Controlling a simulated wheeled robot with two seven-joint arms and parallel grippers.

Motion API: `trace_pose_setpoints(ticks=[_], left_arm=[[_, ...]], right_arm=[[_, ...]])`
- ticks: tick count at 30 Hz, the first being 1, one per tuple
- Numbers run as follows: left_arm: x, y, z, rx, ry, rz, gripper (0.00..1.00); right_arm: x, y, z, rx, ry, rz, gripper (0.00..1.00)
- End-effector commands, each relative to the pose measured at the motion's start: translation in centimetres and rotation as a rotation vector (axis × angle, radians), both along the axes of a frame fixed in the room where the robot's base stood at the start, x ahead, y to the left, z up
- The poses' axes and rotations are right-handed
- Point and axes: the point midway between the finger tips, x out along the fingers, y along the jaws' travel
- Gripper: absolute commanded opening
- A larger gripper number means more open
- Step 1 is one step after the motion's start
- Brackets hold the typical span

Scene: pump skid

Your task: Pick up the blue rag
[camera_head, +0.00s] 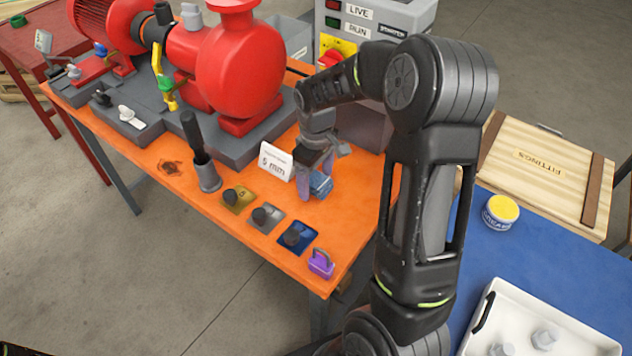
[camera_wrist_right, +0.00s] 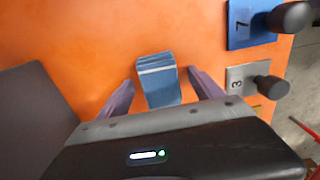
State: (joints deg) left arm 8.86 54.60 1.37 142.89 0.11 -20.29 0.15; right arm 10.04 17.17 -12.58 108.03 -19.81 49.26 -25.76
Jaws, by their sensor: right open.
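The blue rag (camera_head: 321,184) is a small folded blue block with a pale stripe, on the orange bench top (camera_head: 225,205) beside a white "5 mm" card (camera_head: 275,162). In the right wrist view the rag (camera_wrist_right: 158,80) lies between the two finger tips. My right gripper (camera_head: 318,176) points down at the rag; in its wrist view the right gripper (camera_wrist_right: 162,85) is open, with a gap between each finger and the rag. My left gripper is not in view.
Tags with black knobs, including a blue tag (camera_head: 296,238), and a purple padlock (camera_head: 321,263) lie along the bench's front edge. A grey cup with a dark handle (camera_head: 207,176) stands left. The red pump (camera_head: 240,75) is behind. A grey control box (camera_head: 365,25) stands at the back.

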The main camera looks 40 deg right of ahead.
Motion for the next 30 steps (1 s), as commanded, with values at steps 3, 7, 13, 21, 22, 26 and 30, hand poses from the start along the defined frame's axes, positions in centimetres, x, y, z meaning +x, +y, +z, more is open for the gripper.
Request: trace_pose_setpoints(ticks=[3, 7, 13, 21, 22, 26, 30], left_arm=[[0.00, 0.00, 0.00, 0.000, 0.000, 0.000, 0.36], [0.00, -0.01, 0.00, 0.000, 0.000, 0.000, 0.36], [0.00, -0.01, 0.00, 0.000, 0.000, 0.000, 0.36], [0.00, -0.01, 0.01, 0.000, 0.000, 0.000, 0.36], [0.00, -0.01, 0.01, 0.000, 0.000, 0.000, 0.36], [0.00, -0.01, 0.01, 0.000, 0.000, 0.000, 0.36], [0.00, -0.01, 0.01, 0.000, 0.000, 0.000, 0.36]], right_arm=[[0.01, 0.00, 0.02, 0.000, 0.000, 0.000, 0.76], [0.01, 0.00, 0.02, 0.000, 0.000, 0.000, 0.69], [0.01, 0.00, 0.02, 0.000, 0.000, 0.000, 0.53], [0.00, 0.00, 0.02, 0.000, 0.000, 0.000, 0.31], [0.00, 0.00, 0.02, 0.000, 0.000, 0.000, 0.28], [0.00, 0.00, 0.02, 0.000, 0.000, 0.000, 0.17], [0.01, -0.01, 0.03, 0.000, 0.000, 0.000, 0.10]])
